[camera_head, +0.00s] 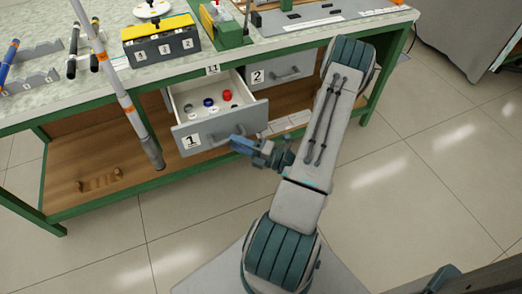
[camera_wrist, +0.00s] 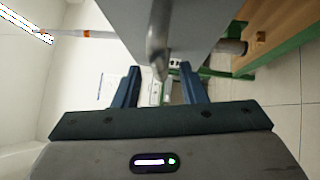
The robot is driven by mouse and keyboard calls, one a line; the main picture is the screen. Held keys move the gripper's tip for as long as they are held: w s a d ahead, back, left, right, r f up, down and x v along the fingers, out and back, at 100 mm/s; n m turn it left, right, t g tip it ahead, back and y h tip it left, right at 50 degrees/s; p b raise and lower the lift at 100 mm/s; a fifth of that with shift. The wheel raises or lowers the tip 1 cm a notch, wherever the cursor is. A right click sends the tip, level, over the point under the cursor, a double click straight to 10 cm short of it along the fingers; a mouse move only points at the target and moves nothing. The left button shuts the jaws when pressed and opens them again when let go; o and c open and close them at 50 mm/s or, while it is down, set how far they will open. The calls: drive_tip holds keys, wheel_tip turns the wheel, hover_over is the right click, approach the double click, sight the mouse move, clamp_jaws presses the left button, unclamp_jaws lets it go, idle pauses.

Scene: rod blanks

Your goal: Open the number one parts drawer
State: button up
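The number one parts drawer (camera_head: 222,128) is pulled out from under the workbench, with its "1" label on the left of its grey front. Several small red, blue and pale parts lie inside. Its bar handle (camera_head: 222,138) crosses the front; in the wrist view the handle (camera_wrist: 157,40) comes down toward the space between my fingers. My gripper (camera_head: 238,145) is at the right end of the drawer front, close to the handle. In the wrist view my gripper (camera_wrist: 160,70) has its two blue fingers apart, with nothing clearly held. Whether a finger touches the handle I cannot tell.
The number two drawer (camera_head: 280,70) is shut, to the right of the open one. A black and yellow box (camera_head: 160,42) sits on the benchtop. The floor to the right is clear.

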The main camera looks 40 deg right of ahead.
drive_tip(key=v, duration=1)
drive_tip(key=shift+s+d+p, duration=0.2)
drive_tip(key=shift+s+p, duration=0.1)
drive_tip(key=shift+p, duration=0.1)
drive_tip(key=a+r+n+g+y+p, duration=0.1)
drive_tip(key=a+r+n+g+p, duration=0.4)
drive_tip(key=a+r+n+g, duration=0.55)
drive_tip(key=a+r+n+g+p, duration=0.5)
drive_tip(key=r+n+g, duration=0.2)
drive_tip(key=r+n, duration=0.6)
drive_tip(key=s+a+r+n+t+h+p, duration=0.1)
drive_tip(key=r+n+h+p, duration=0.3)
drive_tip(key=r+n, duration=0.5)
drive_tip(key=s+a+r+n+t+h+p, duration=0.1)
drive_tip(key=r+n+h+p, duration=0.4)
drive_tip(key=r+n, duration=0.5)
drive_tip(key=a+n+t+h, duration=0.1)
drive_tip(key=a+n+h, duration=0.1)
drive_tip(key=n, duration=0.1)
drive_tip(key=shift+s+t, duration=0.15)
drive_tip(key=shift+t, duration=0.2)
